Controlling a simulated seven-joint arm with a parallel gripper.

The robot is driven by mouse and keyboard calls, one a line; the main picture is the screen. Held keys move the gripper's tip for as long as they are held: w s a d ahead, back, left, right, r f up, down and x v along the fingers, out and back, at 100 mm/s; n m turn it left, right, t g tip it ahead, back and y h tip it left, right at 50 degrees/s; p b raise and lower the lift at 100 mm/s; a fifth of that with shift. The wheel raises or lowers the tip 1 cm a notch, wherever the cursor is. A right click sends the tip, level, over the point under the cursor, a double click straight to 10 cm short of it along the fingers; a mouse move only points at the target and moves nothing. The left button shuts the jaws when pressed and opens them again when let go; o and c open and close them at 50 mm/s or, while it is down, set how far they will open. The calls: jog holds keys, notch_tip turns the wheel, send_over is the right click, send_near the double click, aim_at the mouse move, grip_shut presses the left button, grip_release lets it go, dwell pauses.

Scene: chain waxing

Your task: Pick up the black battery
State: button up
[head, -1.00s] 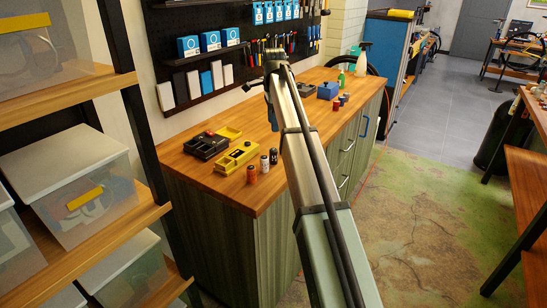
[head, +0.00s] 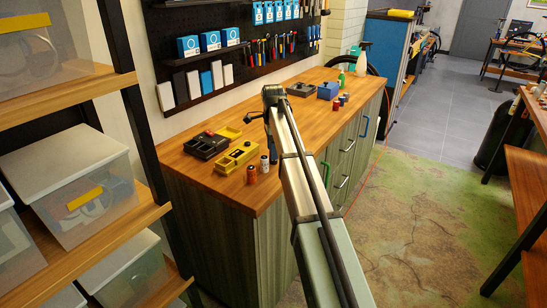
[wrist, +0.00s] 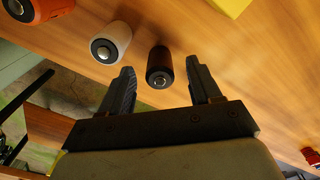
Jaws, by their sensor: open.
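The black battery (wrist: 160,67) is dark with a metal end and shows in the wrist view between the fingertips of my gripper (wrist: 159,64). My gripper is open, with one finger on each side of the battery and visible space at both sides; I see no grip on it. In the head view my gripper hangs over the front part of the wooden counter, and my arm hides most of the black battery. A white battery (wrist: 112,42) stands to the left of the black one; it also shows in the head view (head: 264,165). An orange battery (head: 251,174) is beside it.
A yellow tray (head: 236,158) and a black tray (head: 206,144) lie left of the batteries on the counter (head: 215,186). Farther back are a grey tray (head: 300,89), a blue box (head: 328,91), small batteries and bottles. A tool board (head: 230,40) hangs behind.

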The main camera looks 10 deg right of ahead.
jog(key=shift+f, duration=0.65)
jog(key=c, duration=1.2)
jog(key=shift+o, duration=0.2)
jog(key=shift+r, duration=0.15)
